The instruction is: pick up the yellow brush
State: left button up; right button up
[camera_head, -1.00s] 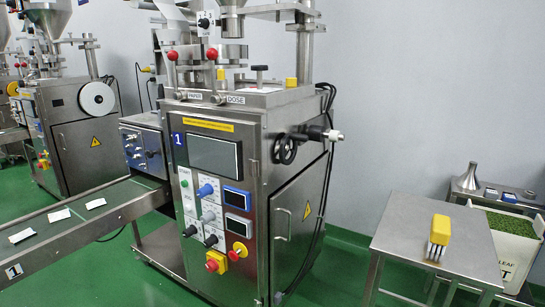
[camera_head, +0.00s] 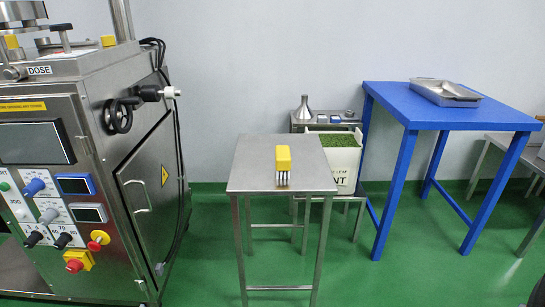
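The yellow brush (camera_head: 283,158) stands on a small steel table (camera_head: 248,177) in the middle of the head view. It has a yellow block handle on top and pale bristles pointing down and toward me, near the middle of the tabletop. Nothing covers it. Neither of my grippers shows in the view.
A steel packing machine (camera_head: 85,150) stands to the left, with a handwheel sticking out. Behind the steel table is a white bin (camera_head: 344,168) of green leaf. A blue table (camera_head: 400,102) with a metal tray (camera_head: 445,93) stands right. Green floor (camera_head: 400,285) in front is clear.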

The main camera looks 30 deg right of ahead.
aim_at(283, 154)
jog(key=z, duration=1.4)
jog(key=j+z, duration=0.2)
jog(key=z, duration=0.3)
jog(key=j+z, duration=0.25)
jog(key=z, duration=0.25)
jog(key=j+z, duration=0.25)
jog(key=z, duration=0.2)
jog(key=k+j+z, duration=0.1)
jog(key=j+z, duration=0.2)
jog(key=k+j+z, duration=0.35)
jog(key=j+z, duration=0.2)
jog(key=j, duration=0.1)
